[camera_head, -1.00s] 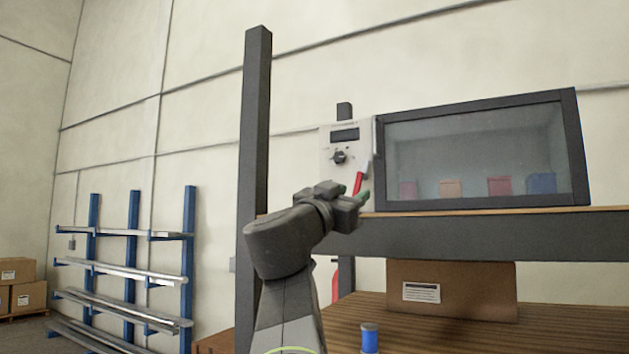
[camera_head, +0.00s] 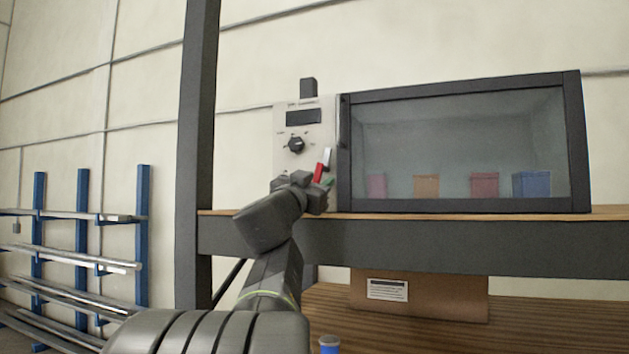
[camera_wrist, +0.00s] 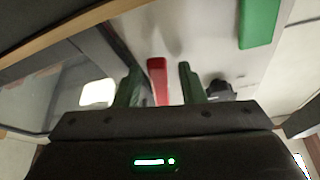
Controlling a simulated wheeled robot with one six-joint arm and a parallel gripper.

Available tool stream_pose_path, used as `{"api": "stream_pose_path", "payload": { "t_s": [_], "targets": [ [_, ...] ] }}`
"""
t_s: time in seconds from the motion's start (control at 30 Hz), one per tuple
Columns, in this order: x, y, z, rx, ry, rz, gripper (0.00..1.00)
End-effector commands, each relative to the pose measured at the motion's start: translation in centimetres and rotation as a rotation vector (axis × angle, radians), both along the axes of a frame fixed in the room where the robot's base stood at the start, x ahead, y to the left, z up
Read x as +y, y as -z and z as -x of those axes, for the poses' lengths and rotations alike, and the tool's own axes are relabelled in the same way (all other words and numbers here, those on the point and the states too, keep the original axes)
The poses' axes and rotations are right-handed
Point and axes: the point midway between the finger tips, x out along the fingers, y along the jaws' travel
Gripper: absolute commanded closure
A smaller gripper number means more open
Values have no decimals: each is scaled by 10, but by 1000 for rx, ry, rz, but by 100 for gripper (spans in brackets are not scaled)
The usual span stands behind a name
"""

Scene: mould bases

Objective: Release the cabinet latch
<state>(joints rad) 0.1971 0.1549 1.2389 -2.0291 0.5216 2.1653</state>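The cabinet (camera_head: 460,92) has a dark-framed glass front and a pale control panel (camera_head: 283,120) on its left. A lever with a red part (camera_head: 319,172) and a pale tip sits low on the panel, tilted; it may be the latch. My gripper (camera_head: 326,181) is just below it, its fingers partly hidden by my wrist. In the wrist view, my gripper's green fingers (camera_wrist: 160,88) stand apart, with the red lever (camera_wrist: 158,75) showing between them, nearer the left finger. I cannot tell whether they touch it.
The cabinet stands on a wood-topped shelf (camera_head: 420,240) with a dark upright post (camera_head: 197,150) left of my arm. Several coloured boxes are behind the glass. A cardboard box (camera_head: 440,298) and a blue-topped object (camera_head: 329,344) are below. A pipe rack (camera_head: 82,235) is at left.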

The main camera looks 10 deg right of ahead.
Motion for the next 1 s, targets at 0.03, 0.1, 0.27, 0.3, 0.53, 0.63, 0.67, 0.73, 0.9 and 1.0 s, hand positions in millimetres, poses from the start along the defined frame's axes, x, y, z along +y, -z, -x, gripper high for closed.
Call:
{"api": "stream_pose_path", "payload": {
  "t_s": [0.03, 0.1, 0.27, 0.3, 0.53, 0.63, 0.67, 0.73, 0.9, 1.0],
  "targets": [
    [0, 0, 0, 0, 0, 0, 64],
    [0, 0, 0, 0, 0, 0, 73],
    [0, 0, 0, 0, 0, 0, 100],
    [0, 0, 0, 0, 0, 0, 100],
    [-1, 4, 1, 18, 0, 26, 100],
    [-2, 7, 2, 42, 0, 62, 100],
    [-2, 7, 2, 51, 0, 75, 100],
    [-4, 7, 3, 72, -1, 107, 100],
    [-6, 5, 4, 123, -1, 181, 100],
    [-6, 4, 4, 143, -1, 209, 100]
  ]
}}
